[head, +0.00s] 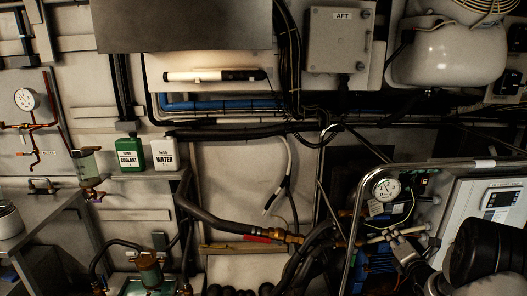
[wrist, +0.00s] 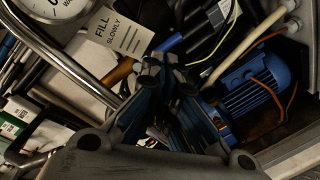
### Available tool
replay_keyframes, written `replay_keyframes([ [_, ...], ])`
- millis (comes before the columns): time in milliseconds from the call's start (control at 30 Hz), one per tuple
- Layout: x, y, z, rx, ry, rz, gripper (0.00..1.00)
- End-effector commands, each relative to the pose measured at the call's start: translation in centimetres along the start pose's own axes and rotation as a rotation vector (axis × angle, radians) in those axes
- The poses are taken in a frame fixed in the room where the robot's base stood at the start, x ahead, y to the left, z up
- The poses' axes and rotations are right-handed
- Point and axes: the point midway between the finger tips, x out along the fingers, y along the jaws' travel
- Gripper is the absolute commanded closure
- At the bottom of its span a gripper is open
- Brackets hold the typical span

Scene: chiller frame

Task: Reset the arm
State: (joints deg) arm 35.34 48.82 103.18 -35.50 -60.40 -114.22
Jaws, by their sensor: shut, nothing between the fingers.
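My gripper (wrist: 163,66) points into the chiller frame in the wrist view, its dark fingers together and nothing held between them. In the head view my arm comes in from the lower right, with its black joint in front of the white control box. The gripper end there is small and lies among the pipes in front of the blue motor, so its fingers are hard to make out. In the wrist view the blue finned motor (wrist: 256,84) is just right of the fingers, and a FILL SLOWLY tag (wrist: 117,32) is to their upper left.
A chrome rail (head: 357,215) curves around the chiller frame, close to my arm. A pressure gauge (head: 386,188), pale pipes and cables crowd it. A white control box (head: 465,215) stands at right. Green coolant (head: 130,153) and white water (head: 164,154) jugs stand on a left ledge.

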Motion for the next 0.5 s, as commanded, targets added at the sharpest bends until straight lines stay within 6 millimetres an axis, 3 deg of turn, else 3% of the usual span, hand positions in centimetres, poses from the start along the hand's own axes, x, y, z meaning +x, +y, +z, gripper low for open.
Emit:
replay_keyframes([
  [33,-0.1,2.9,0.7,0.071,0.008,-0.036,1.00],
  [167,-1.9,7.9,1.2,0.317,0.015,-0.177,1.00],
  [267,-4.5,11.4,1.0,0.517,0.001,-0.283,1.00],
  [367,-8.1,14.5,0.2,0.723,-0.027,-0.388,1.00],
  [500,-14.6,18.1,-1.8,1.020,-0.084,-0.534,1.00],
])
